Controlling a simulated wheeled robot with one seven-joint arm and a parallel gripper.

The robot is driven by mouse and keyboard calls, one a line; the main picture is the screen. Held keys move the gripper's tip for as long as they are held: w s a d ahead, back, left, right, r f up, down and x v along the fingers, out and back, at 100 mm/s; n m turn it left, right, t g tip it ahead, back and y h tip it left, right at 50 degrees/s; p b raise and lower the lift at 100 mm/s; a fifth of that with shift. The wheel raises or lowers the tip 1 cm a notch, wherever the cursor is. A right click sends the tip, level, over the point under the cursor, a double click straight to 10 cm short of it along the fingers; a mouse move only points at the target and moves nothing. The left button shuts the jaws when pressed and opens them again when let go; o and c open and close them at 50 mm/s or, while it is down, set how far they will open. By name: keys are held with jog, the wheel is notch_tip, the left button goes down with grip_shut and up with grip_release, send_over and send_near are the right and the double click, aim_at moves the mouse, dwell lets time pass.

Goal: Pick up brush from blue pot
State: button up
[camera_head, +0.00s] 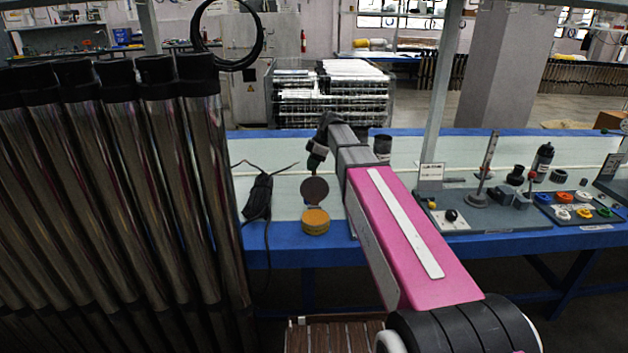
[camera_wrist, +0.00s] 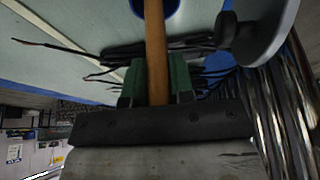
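The brush (camera_wrist: 155,50) shows in the wrist view as a brown wooden handle running up between the green fingers of my gripper (camera_wrist: 156,82). The fingers lie close against both sides of the handle and look shut on it. The handle's upper end in the picture meets a blue round rim, part of the blue pot (camera_wrist: 171,8), cut off by the frame's top. The brush's bristles are not in view. In the head view my gripper (camera_head: 316,158) is small and dark above the table, and I cannot make out the brush there.
Tall metal tubes (camera_head: 120,200) fill the left. A grey fixture board (camera_head: 480,215) is right.

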grip_shut()
jog(key=shift+r, duration=0.15)
